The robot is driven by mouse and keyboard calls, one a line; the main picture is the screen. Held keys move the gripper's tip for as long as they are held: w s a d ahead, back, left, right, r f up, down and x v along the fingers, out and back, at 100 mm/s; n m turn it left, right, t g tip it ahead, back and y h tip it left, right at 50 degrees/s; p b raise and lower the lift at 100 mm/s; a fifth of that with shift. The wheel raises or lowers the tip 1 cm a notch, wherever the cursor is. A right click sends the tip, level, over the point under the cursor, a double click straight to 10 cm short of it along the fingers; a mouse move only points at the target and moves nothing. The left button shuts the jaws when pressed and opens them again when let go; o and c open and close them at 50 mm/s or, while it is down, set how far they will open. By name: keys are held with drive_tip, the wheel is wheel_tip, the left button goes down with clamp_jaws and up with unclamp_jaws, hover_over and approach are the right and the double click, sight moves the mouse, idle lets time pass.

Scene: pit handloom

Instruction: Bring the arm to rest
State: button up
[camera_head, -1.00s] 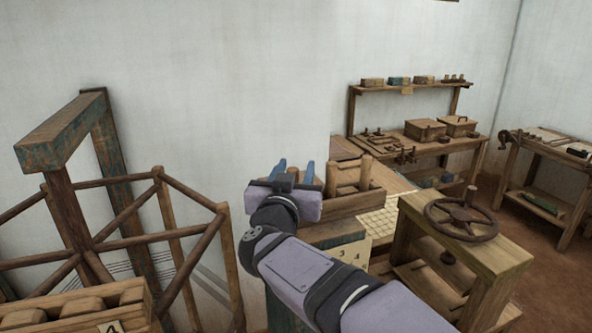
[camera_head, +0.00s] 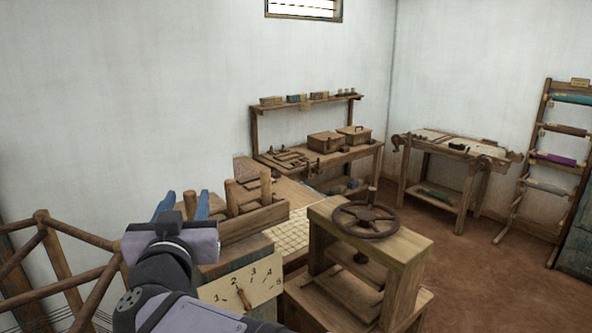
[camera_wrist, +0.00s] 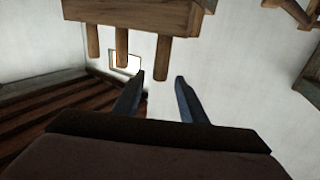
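My gripper (camera_head: 183,204) is at the lower left of the head view, its two blue fingers pointing up. In the wrist view the fingers (camera_wrist: 158,82) stand apart with nothing between them, so it is open and empty. In the head view it appears just left of a wooden box with upright pegs (camera_head: 252,226). A wooden block with pegs (camera_wrist: 150,14) shows at the top of the wrist view, beyond the fingertips. I cannot tell the exact gap, but no contact shows.
A dial board with numbers (camera_head: 243,290) is right of my arm. A stand with a handwheel (camera_head: 405,250) is further right. A wooden pole frame (camera_head: 85,237) is on the left. Benches and a rack of coloured rolls (camera_head: 558,157) line the back. The brown floor (camera_head: 480,280) at right is open.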

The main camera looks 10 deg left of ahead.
drive_tip(key=w+d+r+y+p, duration=0.2)
drive_tip(key=w+d+r+p, duration=0.75)
drive_tip(key=d+r, duration=0.3)
drive_tip(key=s+d+f+g+h+b, duration=0.1)
drive_tip(key=s+d+f+g+b, duration=0.2)
drive_tip(key=f, duration=0.8)
drive_tip(key=s+d+f+g+h+b, duration=0.1)
drive_tip(key=s+d+f+g, duration=0.15)
drive_tip(key=d+f, duration=0.6)
drive_tip(key=s+d+f+g+h+b, duration=0.1)
drive_tip(key=f+g+b, duration=0.2)
drive_tip(key=f, duration=1.1)
drive_tip(key=s+d+f+m+g+h+b, duration=0.1)
drive_tip(key=s+d+f+g+h+b, duration=0.1)
drive_tip(key=s+d+f+g, duration=0.2)
drive_tip(key=s+d+f+m+g+h+b, duration=0.1)
drive_tip(key=s+d+f+g, duration=0.4)
drive_tip(key=s+d+f, duration=0.6)
drive_tip(key=s+f+h, duration=0.1)
drive_tip(key=s+f, duration=0.3)
drive_tip(key=s, duration=0.3)
drive_tip(key=shift+s+d+m+b, duration=0.2)
drive_tip(key=shift+d+m+b, duration=0.1)
drive_tip(key=shift+m+b, duration=0.1)
drive_tip(key=shift+f, duration=0.1)
drive_tip(key=shift+c, duration=0.3)
